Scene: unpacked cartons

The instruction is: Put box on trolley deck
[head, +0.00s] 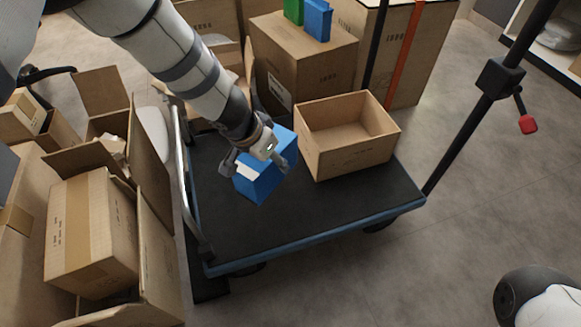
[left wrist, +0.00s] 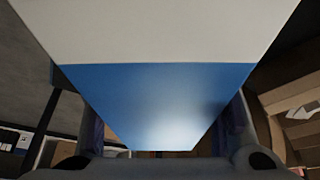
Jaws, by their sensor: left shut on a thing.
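The box (head: 262,184) is blue with a white part and looks tilted in the head view. My left gripper (head: 258,162) reaches down from the upper left and is shut on it. The box is over the dark trolley deck (head: 325,218), left of an open carton; I cannot tell whether it touches the deck. In the left wrist view the box (left wrist: 155,95) fills the middle between the fingers, white above and blue below. My right gripper is not in view.
An open, empty-looking carton (head: 345,153) stands on the deck's right. Behind it is a closed carton (head: 310,78) with a green box (head: 293,10) and a blue box (head: 317,20) on top. Opened cartons (head: 95,230) crowd the left. The deck's front is clear.

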